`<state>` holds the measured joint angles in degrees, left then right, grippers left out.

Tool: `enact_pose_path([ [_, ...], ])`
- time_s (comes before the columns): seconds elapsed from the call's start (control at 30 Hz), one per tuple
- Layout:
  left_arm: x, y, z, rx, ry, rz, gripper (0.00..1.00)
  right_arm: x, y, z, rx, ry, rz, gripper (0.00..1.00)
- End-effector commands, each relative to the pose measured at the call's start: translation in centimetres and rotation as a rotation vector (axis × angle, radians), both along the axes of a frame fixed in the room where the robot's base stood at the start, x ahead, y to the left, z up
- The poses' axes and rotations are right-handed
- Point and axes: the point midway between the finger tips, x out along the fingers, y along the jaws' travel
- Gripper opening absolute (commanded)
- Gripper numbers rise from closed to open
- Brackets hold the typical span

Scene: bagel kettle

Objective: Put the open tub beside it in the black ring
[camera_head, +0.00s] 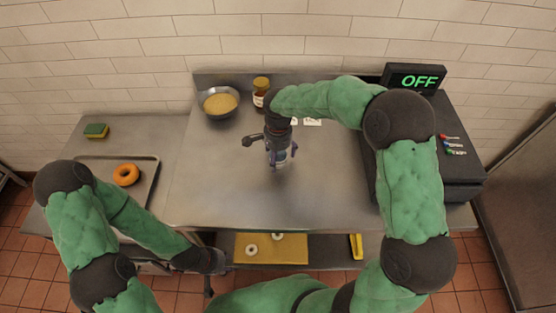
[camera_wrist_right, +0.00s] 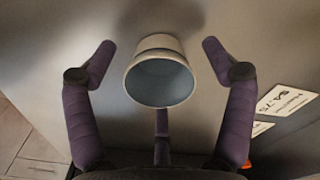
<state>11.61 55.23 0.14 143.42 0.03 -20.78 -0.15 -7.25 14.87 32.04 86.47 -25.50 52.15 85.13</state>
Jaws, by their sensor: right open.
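The open tub (camera_wrist_right: 160,82) is pale with a whitish rim, and its round mouth faces the right wrist camera. It stands on the steel counter, mostly hidden by my right gripper in the head view. My right gripper (camera_head: 282,157) is open over the tub. In the right wrist view its purple fingers (camera_wrist_right: 158,50) are spread on both sides of the tub, with gaps, not touching it. My left gripper (camera_head: 213,267) is low at the counter's front edge, away from the tub; its finger opening is unclear. I cannot make out a black ring in either view.
A bowl of yellow grains (camera_head: 220,102) and a brown jar (camera_head: 261,92) stand at the back. A dark appliance (camera_head: 425,150) with an OFF display (camera_head: 416,80) is at right. A tray (camera_head: 146,180) with an orange-brown bagel (camera_head: 126,175) and a sponge (camera_head: 96,131) are left. The counter's left-middle is clear.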

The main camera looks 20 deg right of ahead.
Motion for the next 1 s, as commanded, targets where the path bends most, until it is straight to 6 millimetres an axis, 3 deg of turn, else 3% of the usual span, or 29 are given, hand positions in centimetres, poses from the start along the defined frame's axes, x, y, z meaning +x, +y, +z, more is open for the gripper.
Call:
enact_pose_path([
  [0.13,0.0,0.0,0.1,0.0,0.0,0.0,0.4,0.0,0.0,0.1,0.0,0.0,0.0,0.81],
  [0.3,0.0,0.0,0.1,0.0,0.0,0.0,0.4,0.0,0.0,0.1,0.0,0.0,0.0,0.4],
  [0.77,0.0,0.0,0.2,0.0,0.0,0.0,0.4,0.0,0.0,0.5,0.0,0.0,0.0,0.36],
  [1.0,0.0,0.0,0.8,0.0,0.0,0.0,0.4,0.1,0.0,2.8,0.001,-0.003,0.0,0.36],
])
